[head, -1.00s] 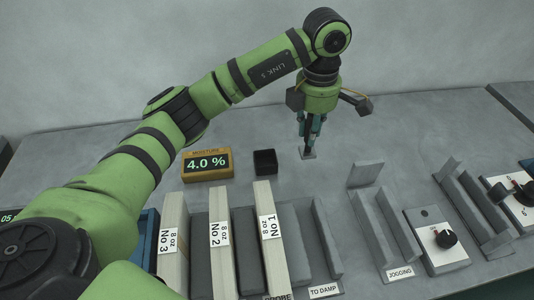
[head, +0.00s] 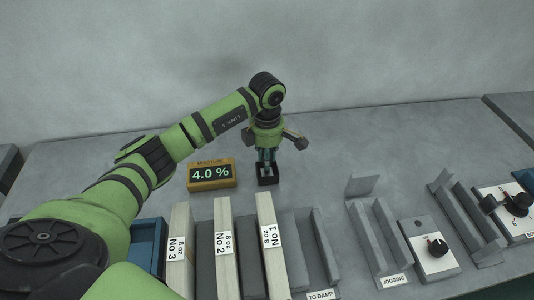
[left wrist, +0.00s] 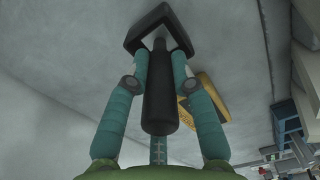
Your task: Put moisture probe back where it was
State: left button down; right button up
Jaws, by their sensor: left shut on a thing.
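The moisture probe (left wrist: 160,95) is a black cylinder with a pale tip, held between the teal fingers of my left gripper (left wrist: 160,82) in the left wrist view. In the head view my left gripper (head: 267,162) is right above the small black holder (head: 268,179), beside the meter. The holder also shows as a black square frame (left wrist: 133,40) in the left wrist view, with the probe's tip at its opening. I cannot tell how far the tip is inside. The fingers hide most of the probe in the head view. My right gripper is not in view.
The orange moisture meter (head: 211,175) reads 4.0 % just left of the holder. Paper stacks (head: 226,245) marked No 1 to No 3 stand in front. A grey jogging tray (head: 372,240) and a knob panel (head: 431,248) are at the right. The back of the table is clear.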

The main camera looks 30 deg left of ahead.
pick_arm(q)
jog(key=shift+f, duration=0.1)
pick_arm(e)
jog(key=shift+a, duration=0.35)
pick_arm(q)
jog(key=shift+f, duration=0.1)
jog(key=shift+f+b, duration=0.15)
jog(key=shift+b, duration=0.15)
jog(key=c, duration=1.1)
grip_release()
jog(key=shift+o, duration=0.2)
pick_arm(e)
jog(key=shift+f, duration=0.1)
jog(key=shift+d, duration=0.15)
